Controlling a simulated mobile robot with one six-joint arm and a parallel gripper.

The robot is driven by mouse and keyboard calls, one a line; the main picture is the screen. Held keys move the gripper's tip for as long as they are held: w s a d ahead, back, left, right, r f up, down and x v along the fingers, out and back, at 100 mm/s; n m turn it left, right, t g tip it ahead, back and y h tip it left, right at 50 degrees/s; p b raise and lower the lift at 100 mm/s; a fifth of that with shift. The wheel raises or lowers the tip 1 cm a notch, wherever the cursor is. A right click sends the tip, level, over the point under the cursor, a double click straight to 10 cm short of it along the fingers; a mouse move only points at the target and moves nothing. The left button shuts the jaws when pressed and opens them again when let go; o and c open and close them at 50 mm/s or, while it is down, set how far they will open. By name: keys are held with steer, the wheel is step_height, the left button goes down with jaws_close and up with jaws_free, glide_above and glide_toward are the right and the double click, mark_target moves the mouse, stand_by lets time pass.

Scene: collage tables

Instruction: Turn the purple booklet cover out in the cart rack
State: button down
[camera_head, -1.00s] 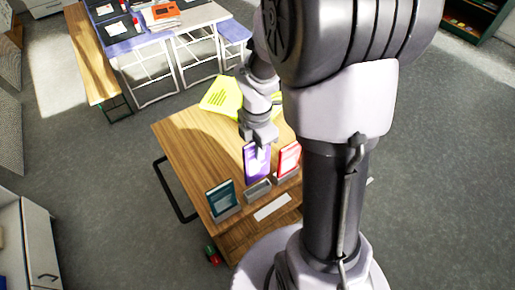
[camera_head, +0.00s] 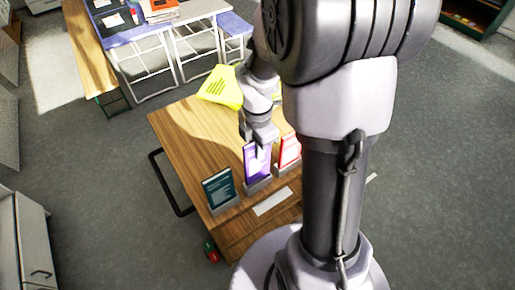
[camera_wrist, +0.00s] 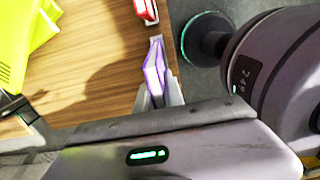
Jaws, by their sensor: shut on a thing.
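The purple booklet (camera_head: 252,172) stands upright at the middle grey holder (camera_head: 259,186) on the wooden cart (camera_head: 178,125). Its face with a pale panel is toward the head camera. Its lower edge meets the holder; I cannot tell whether it is fully seated. My gripper (camera_head: 259,147) is shut on its top edge from above. In the wrist view the purple booklet (camera_wrist: 154,66) shows edge-on between the fingers (camera_wrist: 158,95).
A dark teal booklet (camera_head: 217,188) stands in the left holder, a red booklet (camera_head: 290,150) in the right one. A white strip (camera_head: 272,201) lies in front. A yellow-green item (camera_head: 219,87) lies at the cart's back. The cart top's left part is clear.

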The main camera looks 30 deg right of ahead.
steer(key=shift+f, duration=0.1)
stand_by(0.6)
steer(key=shift+f+b, duration=0.85)
steer(key=shift+f, duration=0.45)
step_height(320, 180, down, 2)
steer(key=shift+f+b, duration=0.25)
steer(key=shift+b, duration=0.7)
steer(key=c, duration=1.4)
jaws_free()
steer(key=shift+o, duration=0.2)
steer(key=shift+r, duration=0.1)
